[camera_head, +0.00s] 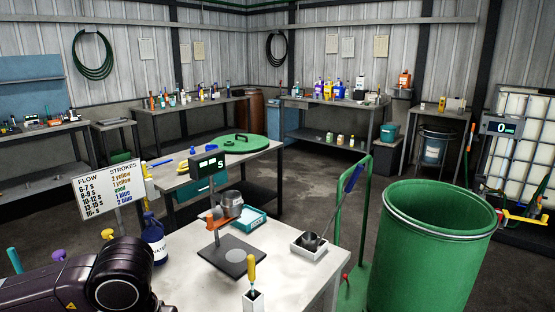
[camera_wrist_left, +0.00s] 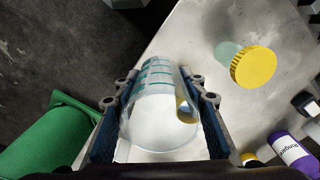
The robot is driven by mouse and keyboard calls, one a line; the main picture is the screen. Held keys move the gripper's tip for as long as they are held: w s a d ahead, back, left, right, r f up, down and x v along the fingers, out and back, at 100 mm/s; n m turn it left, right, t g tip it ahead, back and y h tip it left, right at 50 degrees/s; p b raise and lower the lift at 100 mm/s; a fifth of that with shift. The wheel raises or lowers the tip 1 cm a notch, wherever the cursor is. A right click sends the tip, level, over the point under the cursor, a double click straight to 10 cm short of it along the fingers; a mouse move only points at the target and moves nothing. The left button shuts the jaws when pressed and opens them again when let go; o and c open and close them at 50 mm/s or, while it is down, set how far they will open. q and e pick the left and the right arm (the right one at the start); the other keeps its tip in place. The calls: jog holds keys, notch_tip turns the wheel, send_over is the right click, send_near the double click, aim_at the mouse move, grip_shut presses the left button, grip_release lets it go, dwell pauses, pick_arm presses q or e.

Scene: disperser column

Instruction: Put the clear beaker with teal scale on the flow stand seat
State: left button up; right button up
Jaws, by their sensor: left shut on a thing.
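The clear beaker with teal scale (camera_wrist_left: 160,82) is between the two fingers of my left gripper (camera_wrist_left: 160,105) in the left wrist view. The gripper is shut on it, with a finger along each side. The beaker and this gripper do not show in the head view; only my left arm shows at bottom left. The flow stand (camera_head: 213,240) is on the near table, with an orange bracket holding a metal cup (camera_head: 231,203) above its dark base. The round grey seat (camera_head: 236,255) on the base is bare. My right gripper is in neither view.
A green drum (camera_head: 430,250) stands right. A yellow-capped container (camera_wrist_left: 254,67) shows in the wrist view.

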pick_arm(q)
jog(key=shift+s+f, duration=0.15)
jog(key=shift+s, duration=0.4)
jog(key=w+a+r+n, duration=0.1)
jog(key=w+r+n, duration=0.3)
jog(key=w, duration=0.5)
jog(key=w+a+r+n, duration=0.1)
jog(key=w+r+n, duration=0.1)
jog(key=w+r, duration=0.55)
jog(key=f+p, duration=0.1)
jog(key=f, duration=0.5)
jog(key=w+f+p, duration=0.1)
jog(key=f, duration=1)
jog(key=shift+w+d+f+p, duration=0.2)
jog(key=shift+f+p, duration=0.1)
jog(key=shift+p, duration=0.1)
notch_tip(320, 180, down, 4)
jog(key=shift+a+f+p, duration=0.1)
jog(key=shift+p, duration=0.35)
